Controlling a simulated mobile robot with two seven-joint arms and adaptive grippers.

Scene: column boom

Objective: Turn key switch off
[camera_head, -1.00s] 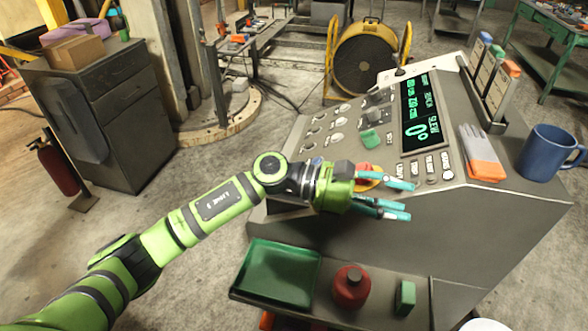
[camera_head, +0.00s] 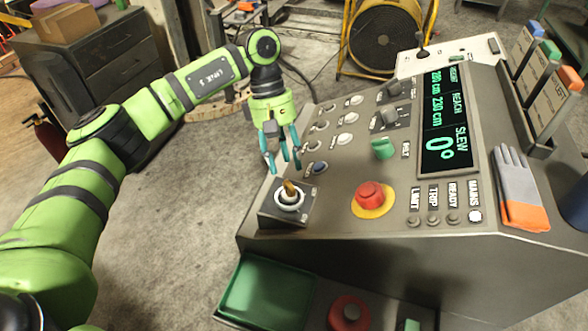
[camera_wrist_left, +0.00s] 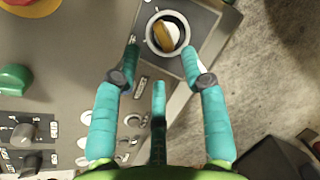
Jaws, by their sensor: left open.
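The key switch (camera_head: 289,196) is a brass key in a round light collar on a dark square plate at the panel's lower left corner. In the left wrist view the key switch (camera_wrist_left: 167,33) shows at the top, just beyond the fingertips. My left gripper (camera_head: 283,165) is open and empty, its teal fingers pointing down just behind the switch. In the left wrist view the left gripper (camera_wrist_left: 165,62) has its fingers spread to either side below the collar, apart from the key. My right gripper is not in view.
A red emergency button (camera_head: 369,195) on a yellow ring sits right of the switch. A green knob (camera_head: 383,148), grey knobs and a lit display (camera_head: 447,125) are farther up. Grey-orange gloves (camera_head: 519,190) lie at right. A green tray (camera_head: 265,299) is below the panel.

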